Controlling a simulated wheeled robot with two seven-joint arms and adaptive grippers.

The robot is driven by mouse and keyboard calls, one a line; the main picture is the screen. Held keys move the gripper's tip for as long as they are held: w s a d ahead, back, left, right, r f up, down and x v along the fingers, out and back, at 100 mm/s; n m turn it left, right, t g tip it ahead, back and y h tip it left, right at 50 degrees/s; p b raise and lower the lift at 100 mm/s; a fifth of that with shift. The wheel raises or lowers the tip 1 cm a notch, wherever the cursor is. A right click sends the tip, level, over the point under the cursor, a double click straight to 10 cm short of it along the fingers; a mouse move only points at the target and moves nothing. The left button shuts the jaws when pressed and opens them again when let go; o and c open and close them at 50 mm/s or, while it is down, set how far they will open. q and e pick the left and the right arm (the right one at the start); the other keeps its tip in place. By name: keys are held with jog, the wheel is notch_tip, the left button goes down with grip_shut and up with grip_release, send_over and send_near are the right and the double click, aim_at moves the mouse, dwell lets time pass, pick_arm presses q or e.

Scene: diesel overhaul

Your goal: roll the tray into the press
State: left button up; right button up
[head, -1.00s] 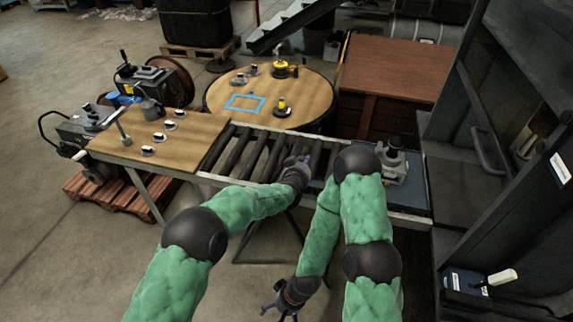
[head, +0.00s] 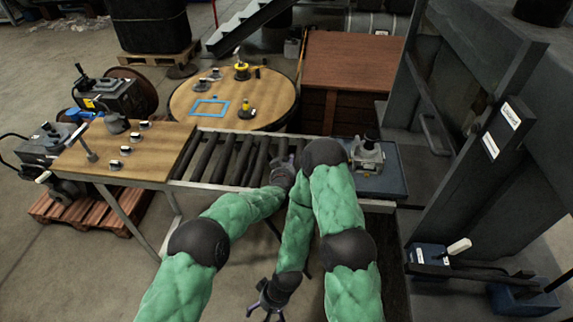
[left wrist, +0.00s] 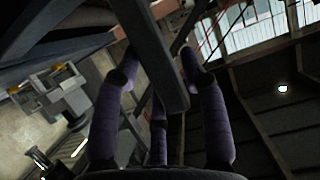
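The blue tray (head: 396,183) lies at the right end of the roller table, with a grey metal part (head: 367,157) standing on it. The dark press frame (head: 470,165) stands to the right of the tray, with a gap visible between them. My left gripper (head: 285,164) is above the rollers, left of the tray and apart from it. In the left wrist view its fingers (left wrist: 160,75) are spread, with a grey bar crossing the view between them. My right gripper (head: 266,304) hangs low in front of the table with its fingers spread, empty. My right arm hides part of the tray's left side.
The roller track (head: 225,158) joins a wooden bench top (head: 125,150) carrying small parts. Behind are a round wooden table (head: 255,112) and a brown cabinet (head: 355,70). A pump unit with a white-tipped handle (head: 440,255) sits at the press's foot.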

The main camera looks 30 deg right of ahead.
pick_arm(q)
jog(key=shift+s+a+r, duration=0.1)
dwell(0.3)
jog(key=v, duration=0.7)
jog(key=shift+s, duration=0.1)
